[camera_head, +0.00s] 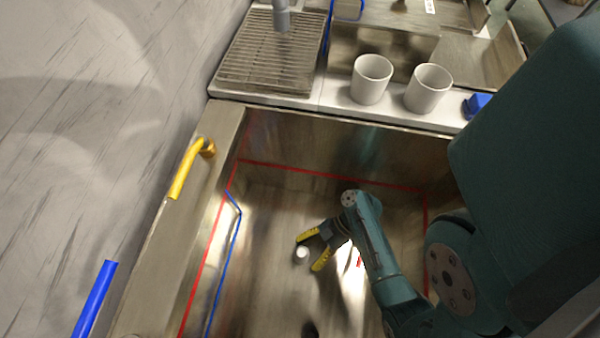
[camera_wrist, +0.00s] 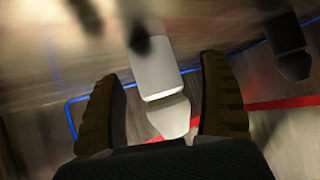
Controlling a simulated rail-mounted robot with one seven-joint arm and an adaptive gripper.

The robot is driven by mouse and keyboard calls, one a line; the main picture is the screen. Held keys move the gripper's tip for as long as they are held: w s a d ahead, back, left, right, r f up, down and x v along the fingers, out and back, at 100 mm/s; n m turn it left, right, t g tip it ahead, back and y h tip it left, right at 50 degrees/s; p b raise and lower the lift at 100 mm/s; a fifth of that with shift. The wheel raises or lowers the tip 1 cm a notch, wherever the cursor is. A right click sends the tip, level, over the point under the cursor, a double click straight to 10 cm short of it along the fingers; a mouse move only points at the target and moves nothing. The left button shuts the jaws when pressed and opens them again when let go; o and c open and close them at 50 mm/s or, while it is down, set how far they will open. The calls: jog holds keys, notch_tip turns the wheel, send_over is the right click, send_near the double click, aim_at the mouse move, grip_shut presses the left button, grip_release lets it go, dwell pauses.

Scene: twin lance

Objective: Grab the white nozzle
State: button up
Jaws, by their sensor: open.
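The white nozzle (camera_wrist: 155,68) is a pale cylinder with a tapered end, seen in the wrist view between the two fingers of my gripper (camera_wrist: 162,72). Its tapered end points toward the palm, and visible gaps separate it from both fingers. In the head view the white nozzle (camera_head: 302,252) is a small white round shape between the yellow fingertips of my gripper (camera_head: 310,250), low in the metal basin. My gripper is open and not closed on it. A dark blurred patch covers part of the nozzle's far end in the wrist view.
A dark, similarly shaped object (camera_wrist: 285,38) is at the upper right of the wrist view. The metal basin (camera_head: 270,210) has red and blue lines along its walls. Two white cups (camera_head: 371,80) (camera_head: 427,88), a drain grate (camera_head: 268,55) and a yellow spout (camera_head: 187,168) are around the rim.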

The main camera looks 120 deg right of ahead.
aim_at(296, 258)
jog(key=shift+r+m+t+h+b, duration=0.3)
jog(key=shift+r+t+h, duration=0.4)
jog(key=shift+t, duration=0.3)
jog(key=shift+w+r+t+h, duration=0.3)
jog(key=shift+r+t, duration=0.1)
jog(key=shift+t, duration=0.1)
jog(key=b+x, duration=0.2)
jog(key=x, duration=0.2)
jog(key=shift+f, duration=0.1)
jog(key=shift+w+d, duration=0.1)
jog(key=shift+w, duration=0.2)
grip_shut()
